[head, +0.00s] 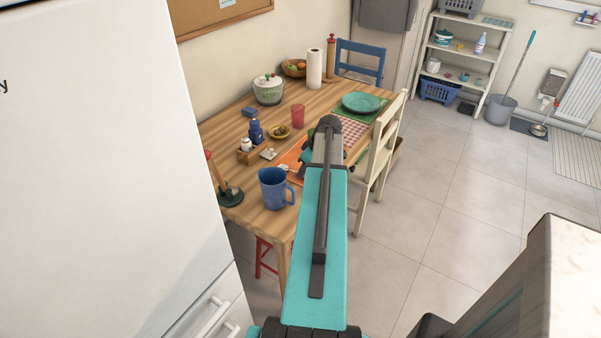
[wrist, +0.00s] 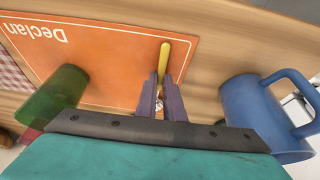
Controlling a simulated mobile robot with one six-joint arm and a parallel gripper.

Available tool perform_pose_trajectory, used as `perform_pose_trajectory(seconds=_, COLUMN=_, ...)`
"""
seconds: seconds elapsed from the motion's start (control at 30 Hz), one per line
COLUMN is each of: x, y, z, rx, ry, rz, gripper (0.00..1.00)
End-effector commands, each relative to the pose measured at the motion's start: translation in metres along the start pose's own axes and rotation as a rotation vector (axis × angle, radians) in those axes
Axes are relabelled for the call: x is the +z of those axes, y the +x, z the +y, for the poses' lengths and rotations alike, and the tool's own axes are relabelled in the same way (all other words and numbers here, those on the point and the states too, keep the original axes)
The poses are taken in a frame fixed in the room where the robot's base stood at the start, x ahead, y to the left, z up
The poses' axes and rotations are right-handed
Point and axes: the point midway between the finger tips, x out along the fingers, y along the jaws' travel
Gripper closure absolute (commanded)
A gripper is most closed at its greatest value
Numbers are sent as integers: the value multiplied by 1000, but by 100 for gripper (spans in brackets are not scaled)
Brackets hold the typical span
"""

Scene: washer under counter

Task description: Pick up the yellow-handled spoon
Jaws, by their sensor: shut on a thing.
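The yellow-handled spoon (wrist: 164,58) shows in the wrist view over an orange placemat (wrist: 92,62) printed "Declan". My gripper (wrist: 164,82) is shut on the spoon. The yellow handle points away past the fingertips, and a small bright metal part shows between the fingers. I cannot tell whether the spoon touches the mat. In the head view my arm hides the spoon and the gripper; part of the orange placemat (head: 290,156) shows to the left of the arm.
A blue pitcher (wrist: 262,115) stands right of my gripper and a green cup (wrist: 58,95) stands left. In the head view, the wooden table (head: 233,207) also holds the pitcher (head: 272,187), a red cup (head: 298,116) and a teal plate (head: 361,102). A cream chair (head: 383,140) stands close right.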

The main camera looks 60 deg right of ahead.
Motion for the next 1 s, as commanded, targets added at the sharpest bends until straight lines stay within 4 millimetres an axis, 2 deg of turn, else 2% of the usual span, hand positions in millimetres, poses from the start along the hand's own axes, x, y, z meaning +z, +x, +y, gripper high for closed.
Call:
perform_pose_trajectory(seconds=0.27, x=-3, y=-8, z=0, rx=0, ry=0, rz=0, gripper=100)
perform_pose_trajectory(seconds=0.57, x=-13, y=-32, z=1, rx=2, ry=-1, rz=1, gripper=100)
perform_pose_trajectory(seconds=1.0, x=67, y=-72, z=12, rx=1, ry=4, rz=-1, gripper=100)
